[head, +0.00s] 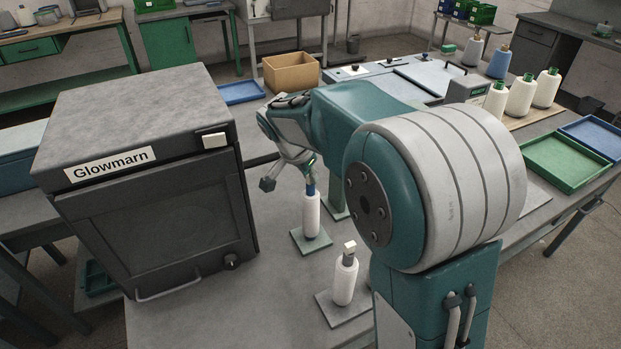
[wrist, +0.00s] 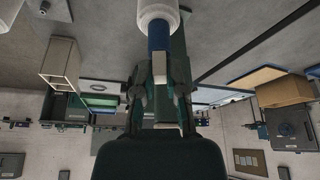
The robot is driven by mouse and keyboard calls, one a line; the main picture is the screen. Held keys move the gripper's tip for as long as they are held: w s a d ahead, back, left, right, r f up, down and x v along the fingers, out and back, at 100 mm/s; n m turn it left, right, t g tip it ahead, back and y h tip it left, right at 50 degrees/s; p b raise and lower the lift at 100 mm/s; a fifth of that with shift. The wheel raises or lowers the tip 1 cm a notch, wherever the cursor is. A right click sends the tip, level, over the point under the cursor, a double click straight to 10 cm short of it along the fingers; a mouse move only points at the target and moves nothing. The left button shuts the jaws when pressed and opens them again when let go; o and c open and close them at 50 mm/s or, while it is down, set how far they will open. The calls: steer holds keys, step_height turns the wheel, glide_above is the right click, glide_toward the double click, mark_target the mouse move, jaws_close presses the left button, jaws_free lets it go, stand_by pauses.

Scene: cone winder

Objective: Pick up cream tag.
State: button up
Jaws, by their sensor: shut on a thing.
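In the wrist view the blue neck (wrist: 158,37) runs from the white bobbin (wrist: 158,10) toward my fingers. My gripper (wrist: 159,78) is shut on a narrow pale piece (wrist: 160,68) in line with the blue neck; it looks like a cream tag, mostly hidden by the fingers. A second white bobbin (head: 344,283) stands nearer on its own base, with a grey neck and a small cream block (head: 350,247) on top.
A dark box-shaped machine labelled Glowmarn (head: 150,200) stands close on the left. Several cones stand at the right, near a green tray (head: 566,162) and a blue tray (head: 597,135). A cardboard box (head: 291,73) is behind. The grey tabletop (head: 240,310) is clear in front.

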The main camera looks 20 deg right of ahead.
steer(key=shift+r, duration=0.1)
steer(key=shift+r, duration=0.25)
step_height(320, 180, up, 2)
steer(key=shift+r, duration=0.1)
steer(key=s+r, duration=1.3)
steer(key=s, duration=0.1)
stand_by(0.5)
steer(key=shift+r, duration=0.1)
